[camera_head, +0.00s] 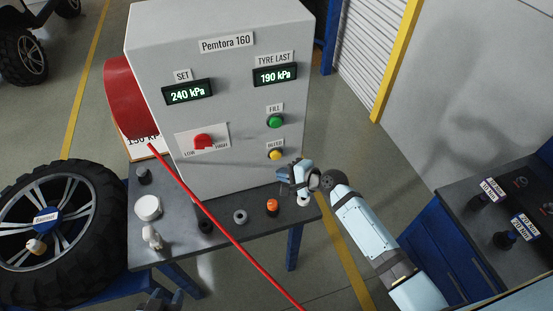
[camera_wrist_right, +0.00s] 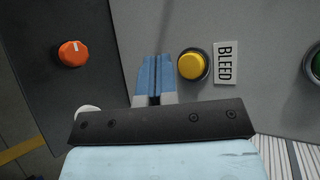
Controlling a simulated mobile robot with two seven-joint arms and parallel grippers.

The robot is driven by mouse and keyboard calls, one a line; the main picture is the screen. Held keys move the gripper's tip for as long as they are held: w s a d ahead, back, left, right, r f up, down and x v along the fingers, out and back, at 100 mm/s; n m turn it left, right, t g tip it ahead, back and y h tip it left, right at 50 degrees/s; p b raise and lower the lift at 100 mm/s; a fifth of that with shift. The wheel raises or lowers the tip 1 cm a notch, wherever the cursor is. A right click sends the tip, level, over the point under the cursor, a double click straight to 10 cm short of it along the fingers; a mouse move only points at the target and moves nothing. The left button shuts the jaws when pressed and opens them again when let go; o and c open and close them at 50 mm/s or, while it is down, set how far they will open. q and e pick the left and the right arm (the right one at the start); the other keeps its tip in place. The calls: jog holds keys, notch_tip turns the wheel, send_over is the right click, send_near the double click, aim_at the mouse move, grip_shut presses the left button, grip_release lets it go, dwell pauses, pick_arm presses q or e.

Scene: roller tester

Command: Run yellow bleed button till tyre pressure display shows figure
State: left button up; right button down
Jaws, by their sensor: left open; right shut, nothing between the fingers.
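The grey Pemtora 160 box (camera_head: 218,120) stands on the bench. Its SET display (camera_head: 188,93) reads 240 kPa and its TYRE LAST display (camera_head: 275,75) reads 190 kPa. The yellow bleed button (camera_head: 276,154) is low on its front, under the green fill button (camera_head: 275,121). My right gripper (camera_head: 286,174) is shut and empty, just below the yellow button. In the right wrist view its blue fingertips (camera_wrist_right: 156,73) lie just left of the yellow button (camera_wrist_right: 193,65); contact cannot be told. My left gripper (camera_head: 166,299) shows only partly at the bottom edge, empty.
A red hose (camera_head: 222,228) crosses in front of the bench (camera_head: 270,193). Small parts lie there, including an orange-topped one (camera_head: 272,206) and a white round one (camera_head: 148,207). A tyre (camera_head: 95,190) lies left; a blue cabinet (camera_head: 440,245) stands right.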

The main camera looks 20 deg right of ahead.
aim_at(276, 155)
jog(key=w, duration=0.3)
jog(key=shift+a, duration=0.1)
dwell(0.7)
dwell(0.8)
dwell(0.5)
jog(key=shift+w, duration=0.4)
jog(key=shift+w, duration=0.45)
dwell(1.2)
